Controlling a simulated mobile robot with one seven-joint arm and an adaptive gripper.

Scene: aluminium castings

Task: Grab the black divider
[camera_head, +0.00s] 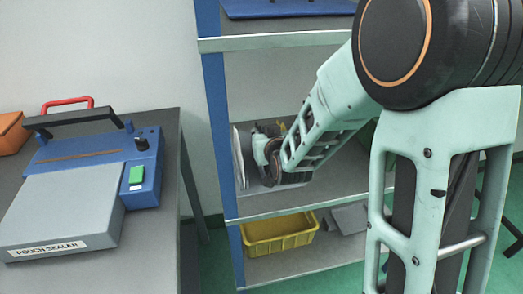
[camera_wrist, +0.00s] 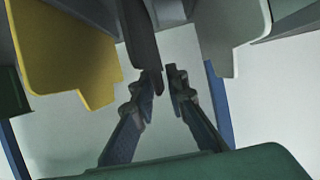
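The black divider (camera_wrist: 140,32) shows in the wrist view as a dark, narrow upright panel seen nearly edge-on. Its lower end reaches between the two fingertips of my gripper (camera_wrist: 166,78). It lies close to the left finger, and I cannot tell whether they touch. A thin light gap shows between it and the right finger, so the gripper looks open around it. In the head view my gripper (camera_head: 272,160) is at the middle shelf, partly hidden by my arm. The black divider cannot be made out there.
A yellow panel (camera_wrist: 62,50) hangs left of the fingers and a pale grey panel (camera_wrist: 232,25) right. In the head view, pale upright panels (camera_head: 238,157) stand by the shelf's blue post (camera_head: 215,100). A yellow bin (camera_head: 278,232) is below. A pouch sealer (camera_head: 65,210) sits on the left table.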

